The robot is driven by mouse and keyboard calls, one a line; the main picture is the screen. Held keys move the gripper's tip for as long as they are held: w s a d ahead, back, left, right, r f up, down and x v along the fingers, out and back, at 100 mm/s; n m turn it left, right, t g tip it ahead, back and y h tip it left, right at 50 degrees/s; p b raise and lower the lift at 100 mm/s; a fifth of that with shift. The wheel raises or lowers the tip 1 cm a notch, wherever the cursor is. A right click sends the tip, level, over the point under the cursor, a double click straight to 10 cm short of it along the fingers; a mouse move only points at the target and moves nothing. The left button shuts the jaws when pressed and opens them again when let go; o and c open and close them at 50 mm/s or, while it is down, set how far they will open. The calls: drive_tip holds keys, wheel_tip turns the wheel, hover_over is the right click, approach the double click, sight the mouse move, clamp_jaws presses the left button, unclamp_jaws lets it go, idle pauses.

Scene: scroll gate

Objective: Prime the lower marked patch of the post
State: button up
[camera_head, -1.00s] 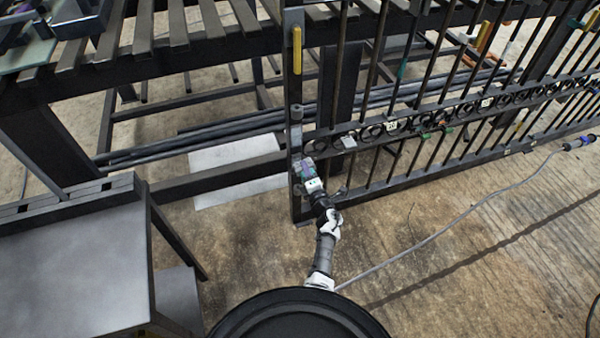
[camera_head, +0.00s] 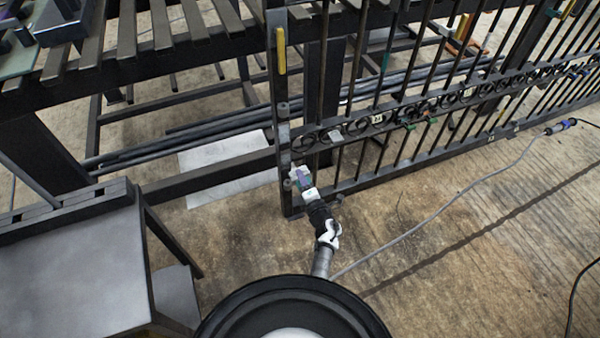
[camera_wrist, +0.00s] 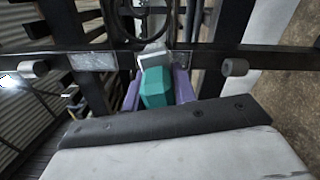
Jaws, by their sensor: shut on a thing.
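The dark upright post (camera_head: 284,155) is the left end of the barred gate. It crosses the wrist view as a level dark bar (camera_wrist: 205,60). A pale grey patch (camera_wrist: 95,62) shows on it beside the tool; it also appears in the head view (camera_head: 284,134), above my gripper. My gripper (camera_head: 299,178) is low at the post, its purple fingers (camera_wrist: 156,88) shut on a teal-handled tool (camera_wrist: 156,88). The tool's pale grey head (camera_wrist: 155,60) is at the post's face; I cannot tell whether it touches. Whatever lies behind the head is hidden.
Round stubs (camera_wrist: 235,67) stick out from the post on either side of the tool. A grey table (camera_head: 75,260) stands at left, a slatted rack (camera_head: 160,45) behind. A cable (camera_head: 440,215) crosses the open floor at right.

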drive_tip(key=shift+s, duration=0.1)
drive_tip(key=shift+p+v, duration=0.55)
drive_tip(key=shift+v, duration=0.9)
